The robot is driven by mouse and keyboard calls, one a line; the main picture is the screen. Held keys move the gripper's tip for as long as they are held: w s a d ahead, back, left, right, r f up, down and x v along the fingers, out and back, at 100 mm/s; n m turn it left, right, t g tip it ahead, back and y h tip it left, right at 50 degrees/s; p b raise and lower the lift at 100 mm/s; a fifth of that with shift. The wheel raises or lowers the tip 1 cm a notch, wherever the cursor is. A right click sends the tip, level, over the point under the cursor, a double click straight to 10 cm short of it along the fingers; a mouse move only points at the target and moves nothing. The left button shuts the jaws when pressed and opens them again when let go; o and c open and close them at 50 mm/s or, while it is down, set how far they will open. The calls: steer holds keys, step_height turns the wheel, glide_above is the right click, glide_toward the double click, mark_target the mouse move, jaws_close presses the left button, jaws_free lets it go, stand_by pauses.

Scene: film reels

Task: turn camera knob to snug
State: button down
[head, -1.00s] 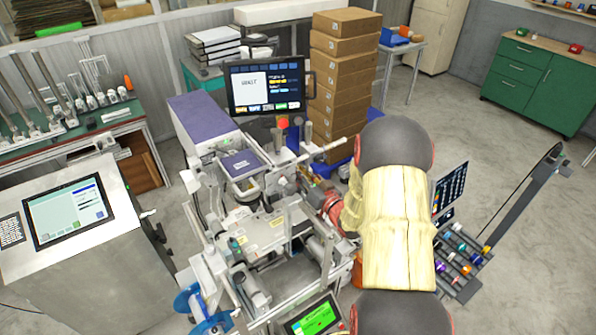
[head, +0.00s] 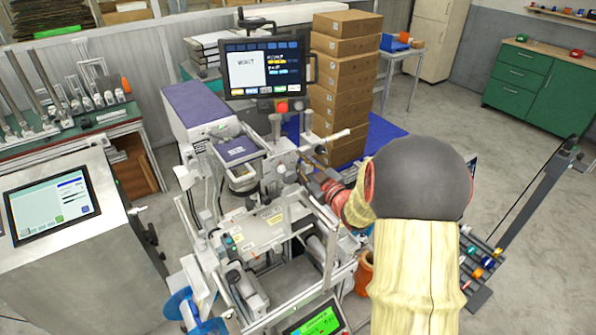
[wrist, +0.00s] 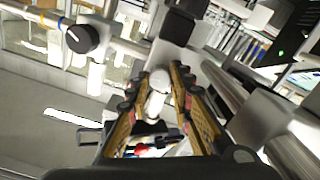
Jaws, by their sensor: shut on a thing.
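The labelling machine (head: 270,225) stands in the middle of the head view, with pale metal rails and posts. My gripper (head: 306,168) reaches in at its right side, small and partly hidden among the fittings. In the wrist view the two fingers of my gripper (wrist: 160,88) are closed around a pale, round-ended knob (wrist: 157,96). I cannot tell for sure whether this is the camera knob, or how it is turned. A separate black round knob (wrist: 82,38) with a white line sits on a rod at the upper left, apart from the fingers.
A monitor (head: 262,68) stands behind the machine, and stacked brown boxes (head: 340,85) rise beyond it. A console with a screen (head: 52,208) is at the left. A sloping conveyor (head: 515,225) stands at the right. Metal rails (wrist: 238,85) run close beside my fingers.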

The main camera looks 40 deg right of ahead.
steer(key=n+b, duration=0.1)
steer(key=b, duration=0.1)
steer(key=n+b, duration=0.4)
steer(key=b, duration=0.1)
steer(key=shift+f, duration=0.3)
steer(key=n+b, duration=0.3)
steer(key=shift+r, duration=0.1)
steer(key=c, duration=1.6)
jaws_free()
steer(key=shift+r, duration=0.15)
